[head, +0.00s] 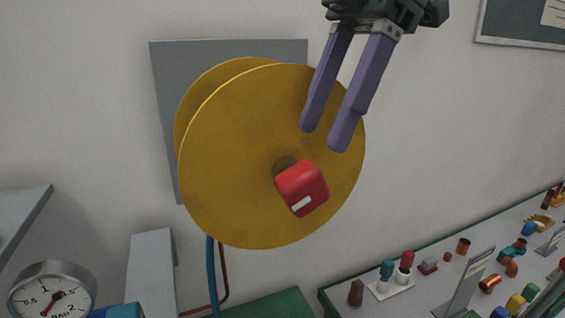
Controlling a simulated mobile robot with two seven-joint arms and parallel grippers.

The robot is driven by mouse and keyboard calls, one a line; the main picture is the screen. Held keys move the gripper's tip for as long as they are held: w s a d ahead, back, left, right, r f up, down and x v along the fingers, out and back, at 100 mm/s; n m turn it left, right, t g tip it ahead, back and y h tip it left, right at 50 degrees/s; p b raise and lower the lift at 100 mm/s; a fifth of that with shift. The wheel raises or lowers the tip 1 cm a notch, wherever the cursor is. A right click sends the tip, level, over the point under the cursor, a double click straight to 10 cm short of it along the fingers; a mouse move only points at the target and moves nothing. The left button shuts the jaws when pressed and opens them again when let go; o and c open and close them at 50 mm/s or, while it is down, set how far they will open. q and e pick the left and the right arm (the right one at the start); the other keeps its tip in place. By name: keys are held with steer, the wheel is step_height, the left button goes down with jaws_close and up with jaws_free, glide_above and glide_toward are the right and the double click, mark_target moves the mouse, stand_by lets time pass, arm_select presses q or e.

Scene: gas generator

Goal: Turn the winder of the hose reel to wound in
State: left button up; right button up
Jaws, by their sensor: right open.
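The hose reel (235,170) is a pair of yellow discs in front of a grey plate on the wall, in the middle left of the head view. Its winder is a red block (302,187) with a white mark, standing out from the hub at the disc's centre. My right gripper (323,140) comes down from the top with two purple fingers. It is open and empty, and its fingertips are above and slightly right of the red winder, apart from it in the picture. My left gripper is not in view.
A blue hose (211,275) and a copper pipe (225,270) run down below the reel. A pressure gauge (50,294) is at the lower left. A grey bench (425,290) with several small fittings stands at the lower right.

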mark_target(307, 164)
steer(key=p+x, duration=0.2)
steer(key=x, duration=0.3)
steer(key=shift+s+a+f, duration=0.1)
steer(key=shift+f, duration=0.15)
steer(key=shift+a+f, duration=0.2)
steer(key=shift+f, duration=0.35)
steer(key=shift+c, duration=0.2)
jaws_close()
